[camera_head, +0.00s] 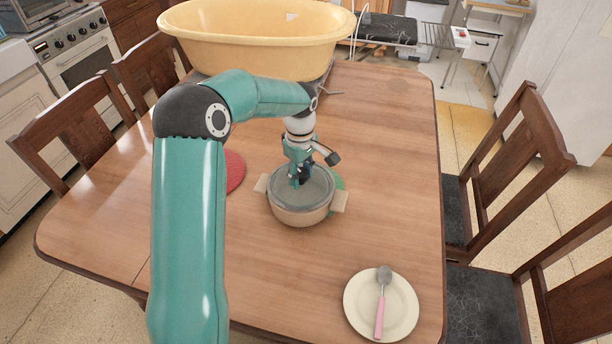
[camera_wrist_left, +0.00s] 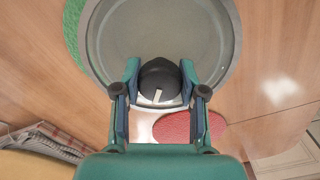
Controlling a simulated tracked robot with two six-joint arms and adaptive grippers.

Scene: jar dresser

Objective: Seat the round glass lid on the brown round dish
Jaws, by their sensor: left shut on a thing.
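The brown round dish (camera_head: 301,214) stands on the table, with a pale block-shaped handle on each side. The round glass lid (camera_head: 318,188) is over the dish's mouth; I cannot tell whether it rests on the rim or hangs slightly above it. My left gripper (camera_head: 298,180) reaches down from above and is shut on the lid's dark knob. In the left wrist view, the black knob (camera_wrist_left: 160,82) sits between the two fingers (camera_wrist_left: 160,95), and the grey see-through lid (camera_wrist_left: 165,30) spreads beyond it. My right gripper is in neither view.
A red round mat (camera_head: 235,172) lies left of the dish, and a green mat (camera_head: 339,181) shows partly behind it. A plate (camera_head: 356,309) with a pink-handled spoon (camera_head: 380,311) is at front right. A large yellow tub (camera_head: 255,45) stands at the back. Chairs surround the table (camera_head: 390,165).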

